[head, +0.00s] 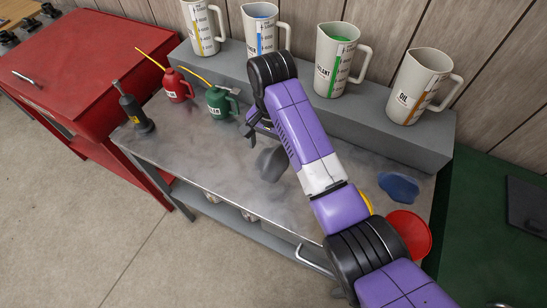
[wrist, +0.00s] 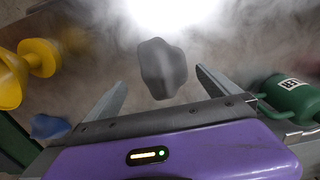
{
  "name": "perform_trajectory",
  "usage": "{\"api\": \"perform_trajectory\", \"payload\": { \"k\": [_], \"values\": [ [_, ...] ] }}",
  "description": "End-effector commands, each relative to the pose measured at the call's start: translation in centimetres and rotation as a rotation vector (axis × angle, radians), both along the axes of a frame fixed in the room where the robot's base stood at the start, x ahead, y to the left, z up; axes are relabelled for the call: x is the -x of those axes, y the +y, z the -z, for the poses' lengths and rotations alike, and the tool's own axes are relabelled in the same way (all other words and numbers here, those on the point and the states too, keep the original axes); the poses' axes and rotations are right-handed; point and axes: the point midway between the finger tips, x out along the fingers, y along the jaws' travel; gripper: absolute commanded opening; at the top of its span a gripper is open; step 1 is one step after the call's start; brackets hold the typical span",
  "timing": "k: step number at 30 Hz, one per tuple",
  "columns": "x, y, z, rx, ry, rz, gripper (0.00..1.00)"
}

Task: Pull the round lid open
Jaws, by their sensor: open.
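I cannot make out a round lid in either view. My gripper (head: 256,124) hangs over the grey metal bench (head: 190,160), to the right of the green oil can (head: 219,103). In the wrist view my gripper (wrist: 160,82) shows two spread fingers, open and empty. A dark grey crumpled lump (wrist: 163,68), perhaps a rag, appears between the fingertips in that view, with no visible contact. The lump also shows on the bench in the head view (head: 271,164). The green can (wrist: 293,98) is beside the right finger in the wrist view.
Several measuring jugs (head: 335,60) stand on a grey shelf (head: 420,140) behind the bench. A red oil can (head: 176,86) and a black tool (head: 133,110) are left. A blue rag (head: 398,186) and red funnel (head: 408,232) are right. The bench's front left is clear.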

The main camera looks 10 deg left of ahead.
Motion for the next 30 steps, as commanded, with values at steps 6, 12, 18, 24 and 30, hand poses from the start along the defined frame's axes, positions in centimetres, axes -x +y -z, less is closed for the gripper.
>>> {"api": "perform_trajectory", "payload": {
  "k": [6, 12, 18, 24, 30],
  "values": [
    [0.4, 0.3, 2.4, 0.001, 0.003, -0.001, 1.00],
    [0.3, 0.4, 4.9, -0.001, -0.001, -0.002, 1.00],
    [0.3, 0.4, 5.4, -0.001, -0.003, -0.002, 1.00],
    [0.3, 0.4, 5.3, -0.001, -0.003, -0.002, 0.78],
    [0.3, 0.4, 5.3, -0.001, -0.003, -0.002, 0.39]
  ]
}}
